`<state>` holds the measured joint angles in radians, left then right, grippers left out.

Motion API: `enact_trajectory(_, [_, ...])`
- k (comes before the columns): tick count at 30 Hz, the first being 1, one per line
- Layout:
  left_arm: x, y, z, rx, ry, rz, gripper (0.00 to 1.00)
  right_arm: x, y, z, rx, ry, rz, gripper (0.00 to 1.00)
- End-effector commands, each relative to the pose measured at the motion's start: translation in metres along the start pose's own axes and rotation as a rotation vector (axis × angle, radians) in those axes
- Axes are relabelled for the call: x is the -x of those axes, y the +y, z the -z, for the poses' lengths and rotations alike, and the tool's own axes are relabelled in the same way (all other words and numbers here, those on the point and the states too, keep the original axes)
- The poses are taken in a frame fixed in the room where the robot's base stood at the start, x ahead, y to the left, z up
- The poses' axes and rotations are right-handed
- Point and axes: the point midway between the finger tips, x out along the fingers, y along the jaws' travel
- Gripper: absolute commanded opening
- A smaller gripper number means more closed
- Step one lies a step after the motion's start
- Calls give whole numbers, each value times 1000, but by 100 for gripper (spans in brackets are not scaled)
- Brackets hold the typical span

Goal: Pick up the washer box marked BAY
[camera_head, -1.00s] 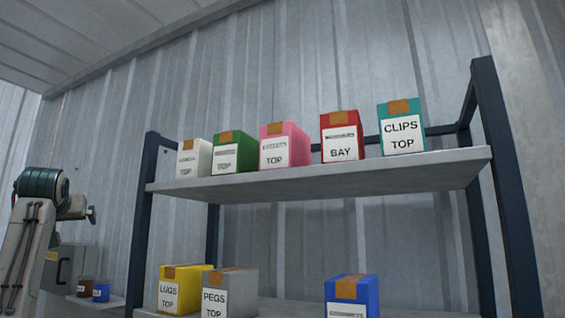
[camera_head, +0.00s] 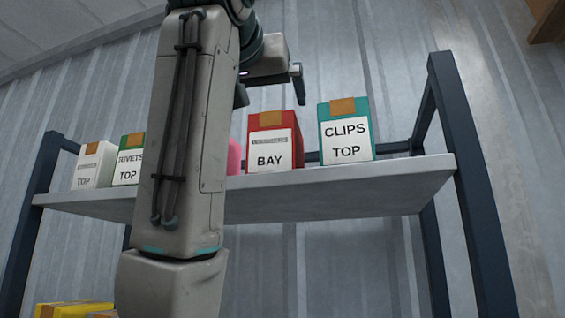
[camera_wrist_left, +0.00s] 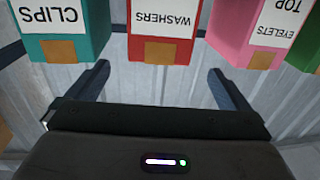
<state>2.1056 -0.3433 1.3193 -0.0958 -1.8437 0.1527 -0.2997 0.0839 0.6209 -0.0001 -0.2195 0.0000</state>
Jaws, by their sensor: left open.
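The washer box (camera_head: 274,148) is red with a brown tape patch on top and a white label reading BAY. It stands upright on the upper shelf (camera_head: 335,195), left of the teal CLIPS box (camera_head: 345,125). In the left wrist view the red washer box (camera_wrist_left: 165,22) appears upside down, with WASHERS readable. My left gripper (camera_head: 270,92) is open and empty, at the box's upper edge in the head view. In the left wrist view its fingers (camera_wrist_left: 160,85) point toward the box, which lines up with the gap between them. My right gripper is not in view.
The pink EYELETS box (camera_wrist_left: 252,30) stands beside the washer box, mostly hidden by my left arm in the head view. Green RIVETS (camera_head: 128,160) and white (camera_head: 92,165) boxes stand further left. A dark post (camera_head: 465,170) bounds the shelf at right.

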Motion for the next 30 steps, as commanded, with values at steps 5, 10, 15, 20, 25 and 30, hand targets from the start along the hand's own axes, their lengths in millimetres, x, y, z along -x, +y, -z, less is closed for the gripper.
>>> enact_trajectory(5, [-19,9,4,-6,-3,-11,100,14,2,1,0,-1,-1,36])
enact_trajectory(10, [-44,8,3,-5,-2,-8,100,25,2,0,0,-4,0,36])
enact_trajectory(15, [-55,7,2,-5,0,-8,100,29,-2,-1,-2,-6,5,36])
enact_trajectory(20, [-72,6,7,-5,-2,-9,100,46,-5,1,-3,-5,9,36])
enact_trajectory(25, [-93,5,7,-6,-2,-8,100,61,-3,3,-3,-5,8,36])
enact_trajectory(30, [-104,5,4,-6,0,-8,100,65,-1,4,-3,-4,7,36])
